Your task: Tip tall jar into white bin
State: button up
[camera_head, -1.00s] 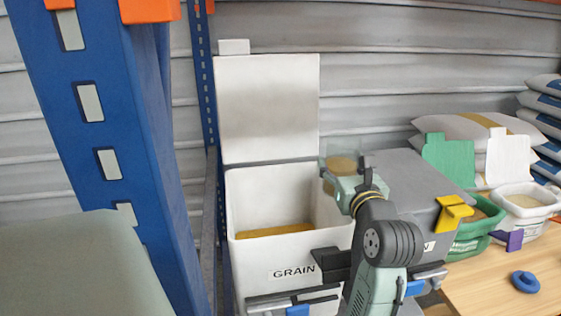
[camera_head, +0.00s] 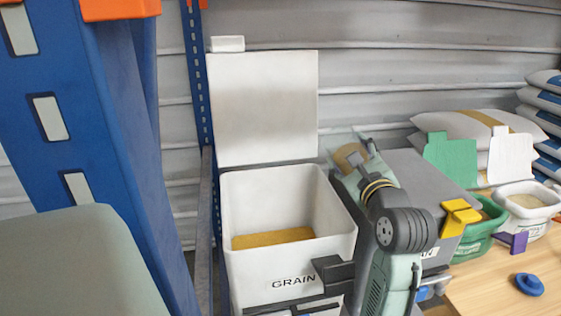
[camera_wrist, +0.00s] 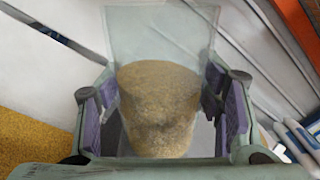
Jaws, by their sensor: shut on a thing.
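The tall jar (camera_wrist: 158,105) is clear and partly filled with tan grain. In the wrist view it sits between the purple-padded fingers of my gripper (camera_wrist: 160,112), which is shut on it. In the head view the jar (camera_head: 350,155) is tilted, partly hidden by my gripper (camera_head: 358,163), above the right rim of the white bin. The white bin (camera_head: 290,266), marked GRAIN, stands open with its lid (camera_head: 263,108) raised behind it. Yellow grain (camera_head: 272,238) lies inside the bin. It also shows at the lower left of the wrist view (camera_wrist: 35,140).
A grey closed bin (camera_head: 420,180) with a yellow latch (camera_head: 459,216) stands right of the white bin. Green (camera_head: 480,230) and white (camera_head: 527,205) tubs and a blue lid (camera_head: 528,284) are on the wooden table (camera_head: 500,295). A blue rack post (camera_head: 110,130) stands at the left.

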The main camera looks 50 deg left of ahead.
aim_at(344, 168)
jog(key=shift+w+d+f+n+b, duration=0.2)
jog(key=shift+f+n+b, duration=0.15)
jog(key=shift+n+b, duration=0.4)
jog(key=n+b, duration=0.1)
jog(key=b, duration=0.1)
jog(key=n+b, duration=0.1)
jog(key=b, duration=0.1)
jog(key=shift+w+f, duration=0.1)
jog(key=shift+f, duration=0.3)
jog(key=shift+n, duration=0.75)
jog(key=shift+a+f+n, duration=0.1)
jog(key=shift+f+n, duration=0.2)
jog(key=shift+n, duration=0.5)
jog(key=f+n, duration=0.1)
jog(key=n+b, duration=0.1)
jog(key=n, duration=0.1)
jog(key=shift+s+a+f, duration=0.1)
jog(key=shift+s+f, duration=0.25)
jog(key=shift+s+a+r+n+p, duration=0.15)
jog(key=shift+r+n+p, duration=0.2)
jog(key=shift+n, duration=0.55)
jog(key=shift+s+a+f+n, duration=0.1)
jog(key=shift+s+n, duration=0.05)
jog(key=shift+n, duration=0.45)
jog(key=shift+s+a+r+n+p, duration=0.1)
jog(key=shift+s+r+n+p, duration=0.15)
jog(key=shift+r+n+p, duration=0.2)
jog(key=shift+s+a+r+n, duration=0.15)
jog(key=shift+s+n, duration=0.1)
jog(key=shift+n, duration=0.6)
